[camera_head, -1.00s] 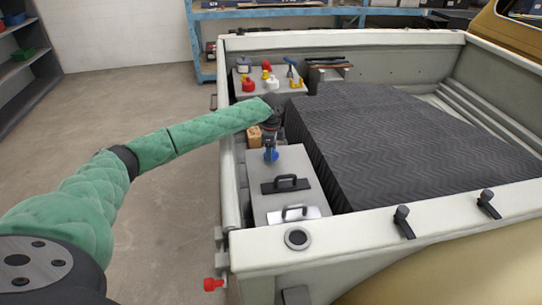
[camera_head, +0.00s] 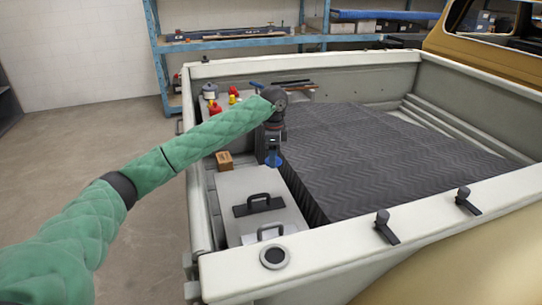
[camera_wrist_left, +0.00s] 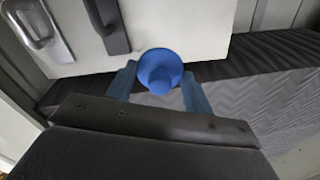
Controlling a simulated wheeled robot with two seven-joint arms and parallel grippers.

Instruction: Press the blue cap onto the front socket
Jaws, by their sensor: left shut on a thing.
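My left gripper (camera_head: 273,150) is shut on the blue cap (camera_head: 273,160), held above the gap between the light box and the dark padded blanket. In the left wrist view the blue cap (camera_wrist_left: 160,72) is round, with a raised middle, and sits between the two fingers. A round fitting with a dark ring (camera_head: 274,256) is in the near corner of the truck bed's rail; I cannot tell whether it is the front socket. The cap is well apart from it. My right gripper is not in view.
The light box (camera_head: 256,185) has two handles on top. A small cardboard block (camera_head: 224,160) lies beyond it. Red and yellow-topped items (camera_head: 215,107) stand at the far left of the bed. The padded blanket (camera_head: 390,160) fills the middle. Black latches (camera_head: 385,226) stick up from the near rail.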

